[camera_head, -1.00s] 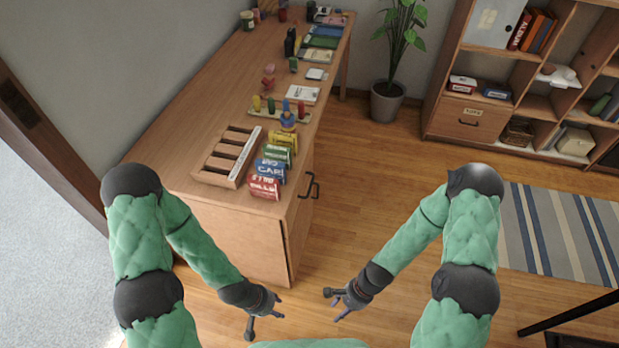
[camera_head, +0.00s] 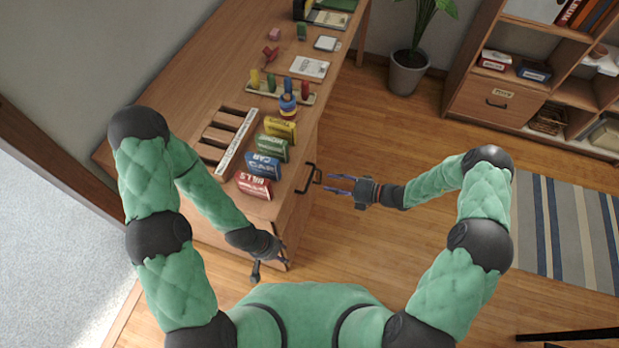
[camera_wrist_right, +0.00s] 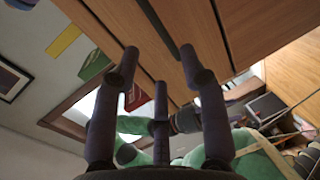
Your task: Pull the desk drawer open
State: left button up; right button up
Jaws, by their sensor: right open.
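The wooden desk (camera_head: 182,142) runs along the wall on the left. A dark handle (camera_head: 309,179) sits on its right-hand face, near the top edge. The drawer front looks closed, seen at a steep angle. My right gripper (camera_head: 338,183) is open and empty just right of the handle, fingers pointing left toward it. The fingers look apart from the handle. In the right wrist view my right gripper (camera_wrist_right: 159,65) has its fingers spread below wooden panels with a dark strip; I cannot tell whether that is a gap. My left gripper (camera_head: 272,266) is open and empty by the desk's near end.
On the desktop stand several labelled boxes (camera_head: 262,166), a wooden sorter (camera_head: 222,140) and a peg toy (camera_head: 283,92). A potted plant (camera_head: 407,74) and a shelf unit (camera_head: 494,102) are at the back. A striped rug (camera_head: 572,225) lies at right. Floor right of the desk is clear.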

aim_at(310, 181)
jog(key=b+x, duration=0.2)
jog(key=x, duration=0.7)
grip_shut()
